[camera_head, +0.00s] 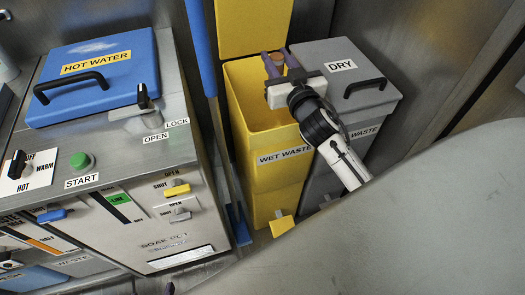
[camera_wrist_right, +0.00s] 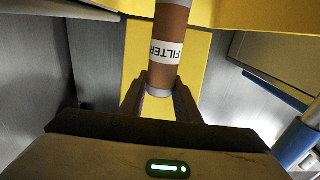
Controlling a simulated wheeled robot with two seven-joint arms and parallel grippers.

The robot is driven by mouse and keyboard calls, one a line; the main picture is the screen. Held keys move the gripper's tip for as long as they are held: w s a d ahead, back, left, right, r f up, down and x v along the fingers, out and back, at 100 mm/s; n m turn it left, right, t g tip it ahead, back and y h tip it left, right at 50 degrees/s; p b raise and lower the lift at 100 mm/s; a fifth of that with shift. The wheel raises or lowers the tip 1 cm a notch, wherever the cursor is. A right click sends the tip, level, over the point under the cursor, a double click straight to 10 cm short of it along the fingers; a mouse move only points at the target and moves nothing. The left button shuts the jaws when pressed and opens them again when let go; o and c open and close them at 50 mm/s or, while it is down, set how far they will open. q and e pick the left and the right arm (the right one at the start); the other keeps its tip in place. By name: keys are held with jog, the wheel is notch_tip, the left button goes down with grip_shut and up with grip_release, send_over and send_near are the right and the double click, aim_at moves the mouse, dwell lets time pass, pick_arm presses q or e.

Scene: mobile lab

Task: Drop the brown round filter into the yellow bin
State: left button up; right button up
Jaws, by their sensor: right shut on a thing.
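The brown round filter (camera_wrist_right: 172,25) is a brown cylinder with a white FILTER label and pale end caps. Its end also shows as a small brown disc in the head view (camera_head: 277,57). My right gripper (camera_head: 280,62) is shut on the filter, with one finger on each side of it in the right wrist view (camera_wrist_right: 160,97). The yellow bin (camera_head: 262,180), labelled WET WASTE, stands open with its yellow lid (camera_head: 254,25) raised. The gripper and filter appear over the right part of its opening; their exact height is unclear.
A grey DRY bin (camera_head: 372,105) with a closed lid and black handle stands right beside the yellow bin. A blue pole (camera_head: 201,50) stands to its left. A steel machine with a blue HOT WATER lid (camera_head: 95,90) fills the left side.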

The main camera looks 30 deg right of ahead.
notch_tip(320, 180, down, 3)
jog(key=shift+f+b, duration=0.2)
jog(key=shift+b, duration=1)
jog(key=o, duration=1.1)
jog(key=shift+s, duration=0.1)
jog(key=v, duration=1)
jog(key=shift+s+r, duration=0.1)
